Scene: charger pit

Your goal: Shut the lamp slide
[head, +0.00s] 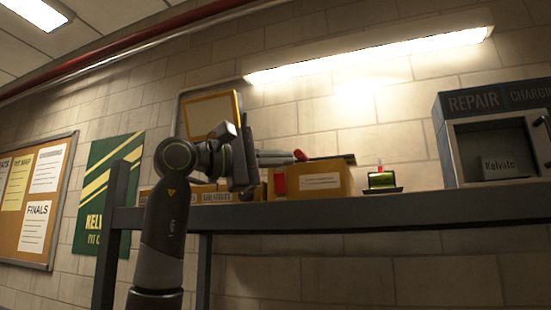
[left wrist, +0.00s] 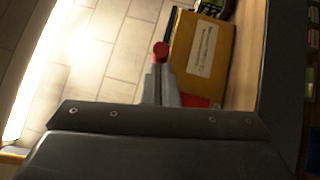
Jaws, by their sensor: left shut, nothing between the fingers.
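My left gripper (head: 292,157) is shut and empty, reaching right over the shelf just above the yellow box (head: 322,181). In the left wrist view its fingers (left wrist: 160,75) are together, with a red knob (left wrist: 160,50) at their tips. I cannot tell whether they touch the knob. A dark strip (head: 335,158) runs along the box's top behind the fingers. It may be the lamp slide, but I cannot tell for sure or see how far it is open. The yellow box (left wrist: 203,52) with a pale label also shows in the left wrist view.
A small green device (head: 381,180) sits on a dark tray right of the box. A grey repair cabinet (head: 495,135) stands at the far right. Low yellow bins (head: 217,197) lie behind my arm.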

